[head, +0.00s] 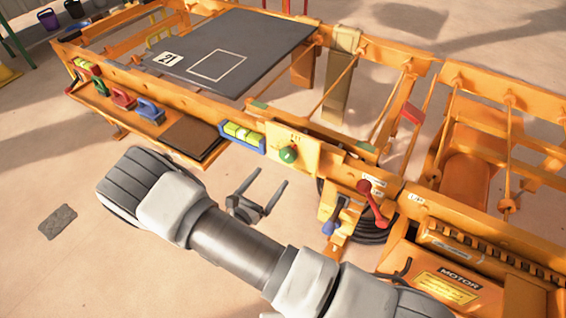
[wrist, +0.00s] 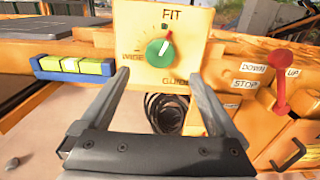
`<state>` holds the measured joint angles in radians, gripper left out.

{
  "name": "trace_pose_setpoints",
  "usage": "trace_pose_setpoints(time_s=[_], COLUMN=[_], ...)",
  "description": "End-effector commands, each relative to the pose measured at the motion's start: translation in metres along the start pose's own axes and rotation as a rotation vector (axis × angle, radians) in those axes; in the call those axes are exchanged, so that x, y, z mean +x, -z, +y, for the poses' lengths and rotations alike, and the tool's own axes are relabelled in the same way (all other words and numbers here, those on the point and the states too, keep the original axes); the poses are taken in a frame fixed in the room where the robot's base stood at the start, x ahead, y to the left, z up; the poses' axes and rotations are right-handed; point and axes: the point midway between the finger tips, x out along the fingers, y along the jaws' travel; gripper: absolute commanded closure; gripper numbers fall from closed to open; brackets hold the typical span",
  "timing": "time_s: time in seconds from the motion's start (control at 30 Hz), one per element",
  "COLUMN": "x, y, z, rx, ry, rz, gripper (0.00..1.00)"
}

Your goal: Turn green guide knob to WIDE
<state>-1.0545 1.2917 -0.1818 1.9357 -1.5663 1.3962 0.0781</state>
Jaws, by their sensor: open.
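The green guide knob (head: 288,155) sits on a cream panel (head: 304,149) on the front rail of the orange press. The panel reads FIT at the top, WIDE at the left and GUIDE below. My gripper (head: 270,178) is open and empty in front of the panel, short of the knob. In the wrist view my gripper's fingers (wrist: 160,78) spread either side of the knob, below it and apart from it.
A blue holder with yellow-green blocks (wrist: 75,66) is left of the panel. A red lever (wrist: 281,92) with UP, DOWN and STOP labels is at right. A black coiled hose (wrist: 166,112) hangs below. A dark plate (head: 232,50) lies on the press.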

Motion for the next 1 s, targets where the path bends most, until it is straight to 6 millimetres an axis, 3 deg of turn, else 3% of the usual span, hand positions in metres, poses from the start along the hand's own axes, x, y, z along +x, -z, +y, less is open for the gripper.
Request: trace_pose_setpoints(time_s=[0.2,0.4,0.83,1.0], x=[0.047,0.074,0.083,0.083], y=[0.001,0.001,0.000,0.000], z=[0.000,0.000,0.001,0.001], rx=[0.002,0.002,0.001,0.001], ry=[0.003,0.002,0.000,0.000], rz=[-0.001,0.000,0.000,0.000], gripper=[0.04,0.04,0.04,0.35])
